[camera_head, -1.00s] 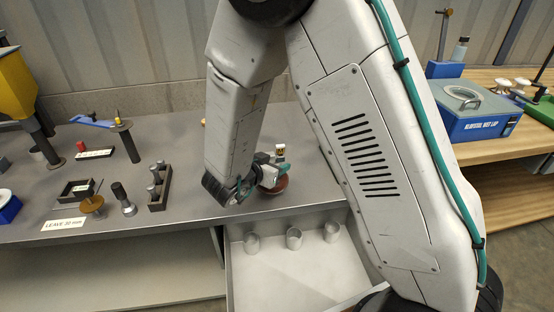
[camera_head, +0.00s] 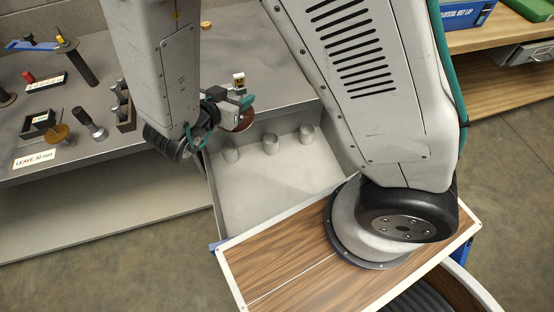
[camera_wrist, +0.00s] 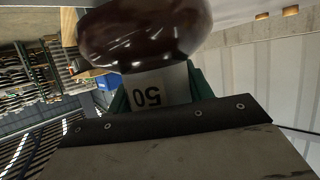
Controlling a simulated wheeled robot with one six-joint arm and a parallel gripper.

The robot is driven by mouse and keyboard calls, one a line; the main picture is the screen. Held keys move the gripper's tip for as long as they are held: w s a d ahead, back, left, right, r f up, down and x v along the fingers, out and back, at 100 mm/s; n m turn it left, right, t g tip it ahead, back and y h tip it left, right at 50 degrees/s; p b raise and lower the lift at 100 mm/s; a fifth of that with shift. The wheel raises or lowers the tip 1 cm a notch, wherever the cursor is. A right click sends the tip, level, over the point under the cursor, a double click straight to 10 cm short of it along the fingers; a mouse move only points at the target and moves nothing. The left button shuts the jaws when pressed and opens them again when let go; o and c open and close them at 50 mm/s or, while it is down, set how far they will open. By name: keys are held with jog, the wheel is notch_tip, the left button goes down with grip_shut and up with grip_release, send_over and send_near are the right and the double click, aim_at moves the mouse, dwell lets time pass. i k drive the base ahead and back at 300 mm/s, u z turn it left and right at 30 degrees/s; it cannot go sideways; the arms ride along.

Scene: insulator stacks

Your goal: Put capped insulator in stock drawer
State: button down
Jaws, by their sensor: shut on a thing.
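The capped insulator has a glossy dark-brown body (camera_wrist: 145,32) and a pale cap (camera_wrist: 152,88) marked 50, which reads upside down in the wrist view. My gripper (camera_head: 228,108) is shut on the cap, with teal fingers at its sides. In the head view the brown body (camera_head: 241,119) shows just right of the fingers, near the bench's front edge. Whether it touches the bench is unclear. The stock drawer (camera_head: 270,195) is open below the bench edge, with three pale round cups (camera_head: 270,143) in a row. My arm hides part of its right side.
The grey bench (camera_head: 200,85) holds a dark rack (camera_head: 124,110), several posts and a "LEAVE 30 mm" label (camera_head: 35,158) at left. A small white-and-gold block (camera_head: 239,82) shows behind the insulator. A blue box (camera_head: 462,12) sits on a wooden bench at right.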

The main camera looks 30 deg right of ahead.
aim_at(287, 173)
jog(key=k, duration=0.5)
jog(key=u, duration=0.65)
jog(key=k, duration=0.5)
jog(key=z, duration=1)
jog(key=i, duration=0.5)
jog(key=u, duration=0.05)
